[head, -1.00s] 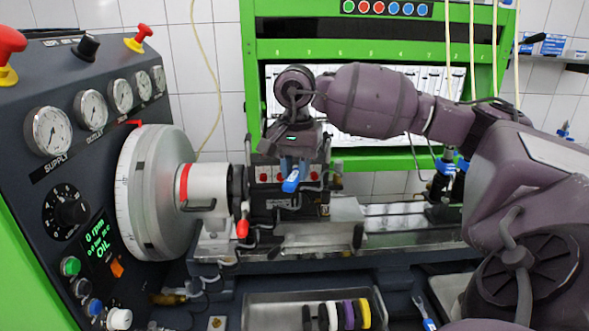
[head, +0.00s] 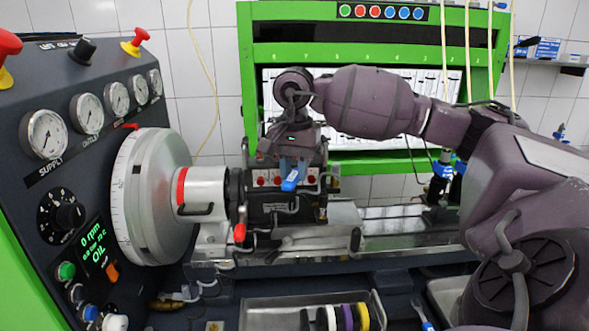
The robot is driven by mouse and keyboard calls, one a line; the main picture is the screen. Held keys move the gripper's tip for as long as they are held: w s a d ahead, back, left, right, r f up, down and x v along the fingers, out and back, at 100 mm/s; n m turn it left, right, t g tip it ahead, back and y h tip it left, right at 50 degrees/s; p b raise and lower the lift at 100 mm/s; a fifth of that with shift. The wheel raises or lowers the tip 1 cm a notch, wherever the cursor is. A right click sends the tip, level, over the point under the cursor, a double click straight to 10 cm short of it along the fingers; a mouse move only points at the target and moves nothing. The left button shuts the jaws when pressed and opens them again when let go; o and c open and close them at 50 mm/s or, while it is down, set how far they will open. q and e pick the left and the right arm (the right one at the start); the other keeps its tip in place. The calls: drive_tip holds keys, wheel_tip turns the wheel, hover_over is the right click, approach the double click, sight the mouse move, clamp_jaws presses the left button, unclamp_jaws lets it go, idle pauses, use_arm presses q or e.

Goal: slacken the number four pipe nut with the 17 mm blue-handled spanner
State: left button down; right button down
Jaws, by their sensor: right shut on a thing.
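My right gripper (head: 291,164) reaches in from the right and points down in front of the pump (head: 288,205) on the bench. It is shut on the blue-handled spanner; the blue handle (head: 290,181) shows below the fingers, against the pump's upper front. The spanner's jaw end is not clear, and I cannot tell whether it sits on a nut. The number four pipe nut cannot be made out; my gripper and wrist cover part of the pump top. My left gripper is not in view.
A large grey flywheel (head: 150,197) and the gauge panel (head: 75,160) stand at the left. A metal tray (head: 270,310) with coloured rings lies in front. Another blue-handled tool (head: 424,315) lies right of it. Pale hoses hang at the right.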

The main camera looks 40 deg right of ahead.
drive_tip(key=shift+w+d, duration=0.3)
drive_tip(key=shift+d, duration=0.25)
idle(0.7)
drive_tip(key=shift+w+d+b, duration=0.25)
drive_tip(key=shift+d+b, duration=0.15)
drive_tip(key=shift+d, duration=0.05)
idle(0.5)
drive_tip(key=shift+w+d, duration=0.25)
drive_tip(key=shift+d, duration=0.15)
idle(0.6)
drive_tip(key=shift+w+d+b, duration=0.2)
drive_tip(key=shift+d+b, duration=0.1)
drive_tip(key=shift+d, duration=0.05)
idle(0.9)
idle(0.4)
drive_tip(key=shift+s+d, duration=0.1)
drive_tip(key=shift+s, duration=0.05)
